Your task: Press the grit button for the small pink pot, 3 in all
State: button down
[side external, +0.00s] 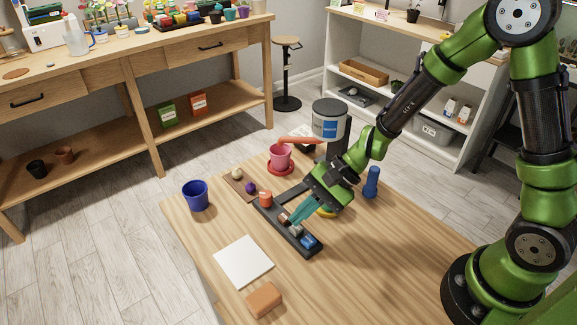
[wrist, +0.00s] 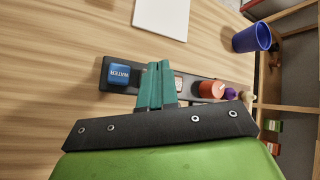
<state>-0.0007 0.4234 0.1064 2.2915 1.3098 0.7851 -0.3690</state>
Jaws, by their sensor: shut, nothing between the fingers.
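The small pink pot (side external: 281,155) stands upright on a red saucer (side external: 280,170) under an orange spout (side external: 297,140). A dark button panel (side external: 270,213) lies on the table. It bears an orange-red button (side external: 265,198), a blue button (side external: 309,241) and paler ones between them. In the wrist view the blue button (wrist: 119,75) reads as water; the grit label is not readable. My gripper (side external: 293,222) is shut and empty, its teal fingertips pointing down at the middle buttons. In the wrist view the fingers (wrist: 160,66) hide part of the panel. I cannot tell whether they touch a button.
A grey-and-white hopper (side external: 331,120) stands behind the pot. A blue pot (side external: 196,195), white sheet (side external: 243,262), orange-brown block (side external: 264,300) and blue bottle (side external: 371,182) are on the table. A yellow saucer (side external: 327,212) is partly hidden by my gripper. The front right of the table is clear.

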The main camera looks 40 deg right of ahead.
aim_at(301, 227)
jog(key=shift+f, duration=0.1)
dwell(0.5)
jog(key=shift+f, duration=0.35)
jog(key=shift+f, duration=0.5)
dwell(0.6)
jog(key=shift+r, duration=0.95)
jog(key=shift+r, duration=0.1)
jog(key=shift+r, duration=2.4)
dwell(0.7)
